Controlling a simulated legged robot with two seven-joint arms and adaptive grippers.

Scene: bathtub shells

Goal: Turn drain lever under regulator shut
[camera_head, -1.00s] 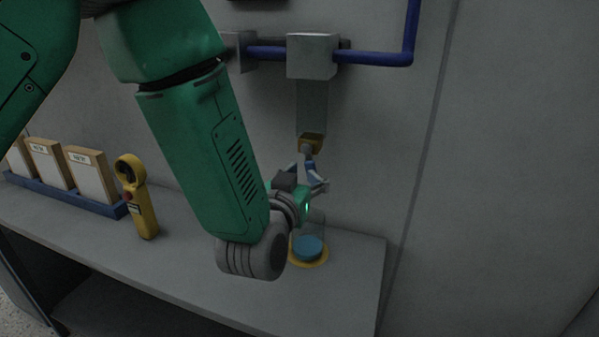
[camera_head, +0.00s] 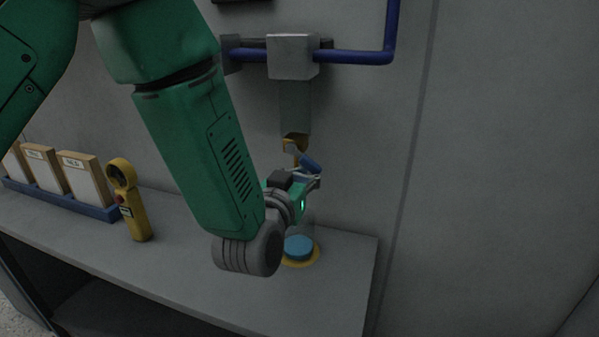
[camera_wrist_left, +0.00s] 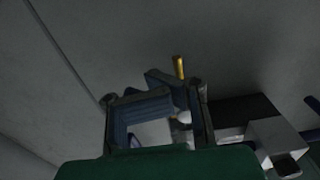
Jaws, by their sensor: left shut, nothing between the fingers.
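The regulator (camera_head: 293,56) is a pale box on the wall with a clear tube hanging below it. A yellow fitting (camera_head: 295,137) sits at the tube's lower end, and a thin yellow piece, apparently the drain lever (camera_head: 297,158), hangs beneath it. A yellow rod (camera_wrist_left: 179,67), likely the same lever, shows beyond the fingers in the left wrist view. My left gripper (camera_head: 306,163) is just below the fitting, shut and empty, with blue finger pads. In the left wrist view its fingers (camera_wrist_left: 160,95) are near the rod; contact is unclear. My right gripper is out of view.
A blue-topped round item (camera_head: 299,246) sits on a yellow ring below my gripper. A yellow handheld device (camera_head: 131,205) and a blue rack (camera_head: 75,205) of boxes stand to the left. Blue pipe (camera_head: 362,56) runs along the wall. The shelf's right end (camera_head: 345,285) is clear.

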